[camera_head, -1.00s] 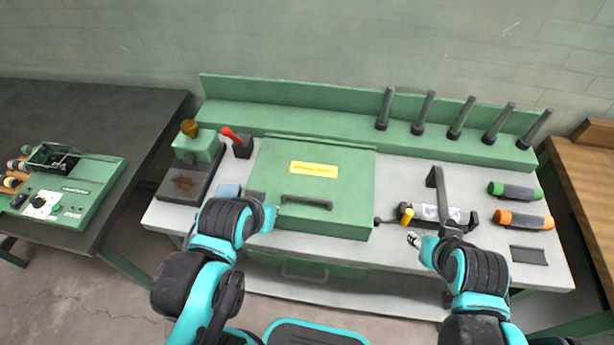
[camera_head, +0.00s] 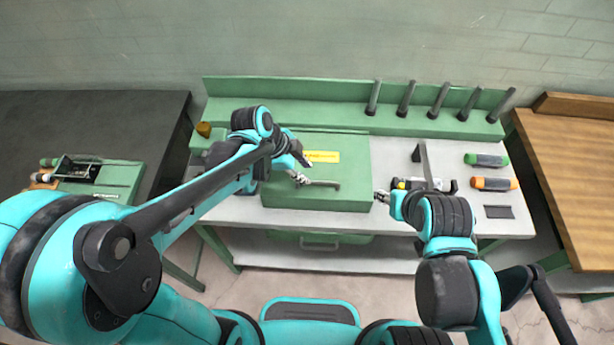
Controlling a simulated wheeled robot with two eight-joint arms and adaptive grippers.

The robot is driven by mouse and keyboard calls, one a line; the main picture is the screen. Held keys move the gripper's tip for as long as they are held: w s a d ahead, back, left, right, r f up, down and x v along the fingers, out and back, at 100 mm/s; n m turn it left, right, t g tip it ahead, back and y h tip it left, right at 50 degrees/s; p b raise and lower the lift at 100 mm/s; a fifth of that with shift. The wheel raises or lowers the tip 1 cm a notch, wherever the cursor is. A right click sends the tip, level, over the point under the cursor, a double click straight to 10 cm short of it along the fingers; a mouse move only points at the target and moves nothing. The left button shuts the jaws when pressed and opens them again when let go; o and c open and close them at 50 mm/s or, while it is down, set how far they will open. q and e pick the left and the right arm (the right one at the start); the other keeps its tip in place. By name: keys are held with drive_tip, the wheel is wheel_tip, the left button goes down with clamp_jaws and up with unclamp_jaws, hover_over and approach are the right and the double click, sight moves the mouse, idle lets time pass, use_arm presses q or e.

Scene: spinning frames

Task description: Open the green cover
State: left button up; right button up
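The green cover (camera_head: 345,172) is the lid of a box on the workbench. It lies flat and shut, with a yellow label (camera_head: 322,156) and a dark bar handle (camera_head: 325,184) near its front edge. My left gripper (camera_head: 303,168) is over the left part of the cover, at the left end of the handle. Its fingers look spread apart, with nothing seen between them; whether they touch the handle I cannot tell. My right gripper (camera_head: 382,196) is small in view, beside the box's front right corner; its fingers are too unclear to read.
Several dark upright posts (camera_head: 405,98) stand along the green back ledge. A green roll (camera_head: 486,160) and an orange roll (camera_head: 494,184) lie at right near a black holder (camera_head: 425,165). A wooden table (camera_head: 568,180) stands right, a dark table (camera_head: 85,115) left.

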use_arm(q)
drive_tip(key=b+x, duration=0.2)
drive_tip(key=x, duration=0.5)
drive_tip(key=shift+d+f, duration=0.1)
clamp_jaws()
